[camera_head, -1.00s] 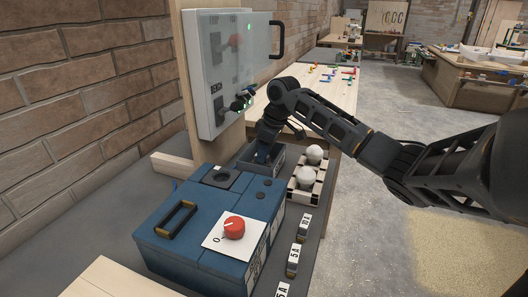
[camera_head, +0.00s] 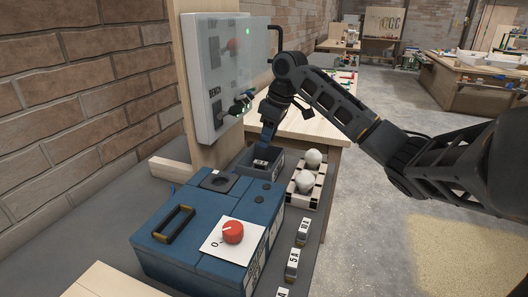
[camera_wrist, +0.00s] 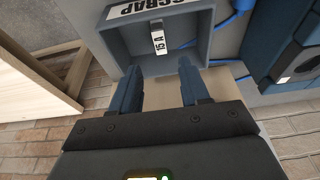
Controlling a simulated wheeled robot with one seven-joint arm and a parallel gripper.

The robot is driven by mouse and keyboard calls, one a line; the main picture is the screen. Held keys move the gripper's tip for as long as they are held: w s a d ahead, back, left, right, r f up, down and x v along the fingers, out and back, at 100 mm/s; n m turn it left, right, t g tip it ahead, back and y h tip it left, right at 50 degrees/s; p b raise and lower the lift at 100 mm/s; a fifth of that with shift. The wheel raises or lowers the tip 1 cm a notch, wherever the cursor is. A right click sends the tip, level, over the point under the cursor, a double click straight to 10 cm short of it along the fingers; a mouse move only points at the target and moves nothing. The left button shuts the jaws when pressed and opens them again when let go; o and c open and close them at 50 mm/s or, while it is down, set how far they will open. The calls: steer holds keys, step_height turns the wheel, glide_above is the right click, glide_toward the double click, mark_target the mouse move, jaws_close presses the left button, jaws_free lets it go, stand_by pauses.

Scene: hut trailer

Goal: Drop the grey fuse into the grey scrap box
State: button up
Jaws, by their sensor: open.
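The grey scrap box (camera_head: 276,170) stands behind the blue case in the head view. In the wrist view the box (camera_wrist: 203,38) carries a white SCRAP label. The grey fuse (camera_wrist: 158,38), with a white "15 A" label, lies inside the box; it also shows as a small pale patch in the head view (camera_head: 261,163). My gripper (camera_wrist: 156,70) is open and empty, its two fingers apart. In the head view my gripper (camera_head: 267,144) points down just above the box, clear of the fuse.
The blue case (camera_head: 190,225) with a red knob (camera_head: 232,231) fills the front. A crate with white round bulbs (camera_head: 304,187) stands right of the box. Several labelled fuses (camera_head: 292,262) line the bench's right edge. A grey panel (camera_head: 212,75) hangs above left.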

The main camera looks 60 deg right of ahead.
steer(key=shift+v, duration=2.8)
